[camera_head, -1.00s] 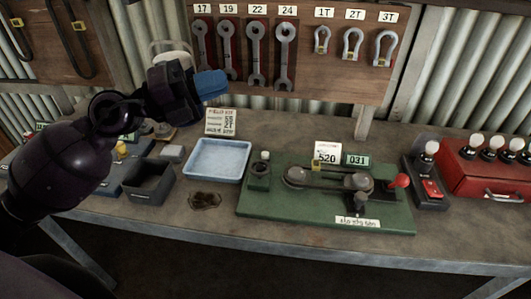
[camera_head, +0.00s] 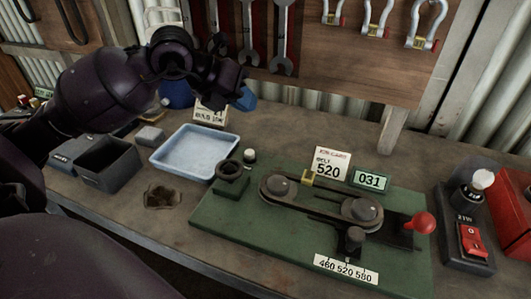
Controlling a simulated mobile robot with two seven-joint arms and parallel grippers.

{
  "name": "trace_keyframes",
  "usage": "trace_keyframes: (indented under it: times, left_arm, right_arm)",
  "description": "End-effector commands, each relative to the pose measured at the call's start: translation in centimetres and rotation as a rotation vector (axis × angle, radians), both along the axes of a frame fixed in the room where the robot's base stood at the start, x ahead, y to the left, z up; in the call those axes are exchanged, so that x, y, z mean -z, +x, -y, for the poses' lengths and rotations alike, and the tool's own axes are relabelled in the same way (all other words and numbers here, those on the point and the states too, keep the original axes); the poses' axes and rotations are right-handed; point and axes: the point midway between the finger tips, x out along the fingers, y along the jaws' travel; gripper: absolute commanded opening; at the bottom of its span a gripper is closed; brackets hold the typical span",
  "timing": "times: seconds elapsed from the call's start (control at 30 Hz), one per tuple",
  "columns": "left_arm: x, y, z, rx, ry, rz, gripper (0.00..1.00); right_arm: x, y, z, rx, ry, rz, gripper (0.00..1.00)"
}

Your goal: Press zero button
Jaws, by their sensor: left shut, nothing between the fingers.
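A green board (camera_head: 300,247) on the bench carries a belt around two pulleys, a display (camera_head: 370,180) reading 031 and a card (camera_head: 330,164) reading 520. A small pale round button (camera_head: 249,155) stands at its back left, behind a dark ring-topped block (camera_head: 231,178). No label naming a zero button is legible. My left gripper (camera_head: 245,98), with blue fingertips, is shut and empty. It hangs above the back of the bench, over and apart from the pale button. My right gripper is not in view.
A red-knobbed lever (camera_head: 420,223) is at the board's right end. A switch box (camera_head: 468,238) with a red rocker stands right of it. A blue tray (camera_head: 196,152) and dark bin (camera_head: 97,165) lie left. Wrenches (camera_head: 248,35) hang behind my gripper.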

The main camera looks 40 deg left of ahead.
Motion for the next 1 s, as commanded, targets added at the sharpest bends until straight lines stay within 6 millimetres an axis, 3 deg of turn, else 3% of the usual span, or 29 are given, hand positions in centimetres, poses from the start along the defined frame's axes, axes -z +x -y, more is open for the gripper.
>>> trace_keyframes:
  times: [0.57, 1.0]
  left_arm:
    - [0.7, 0.0, 0.0, 0.001, -0.001, -0.002, 0.00]
    - [5.7, 0.0, 0.0, 0.001, -0.002, -0.009, 0.00]
  right_arm:
    - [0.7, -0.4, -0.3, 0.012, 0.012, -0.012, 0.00]
    - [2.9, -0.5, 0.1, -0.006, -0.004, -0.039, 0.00]
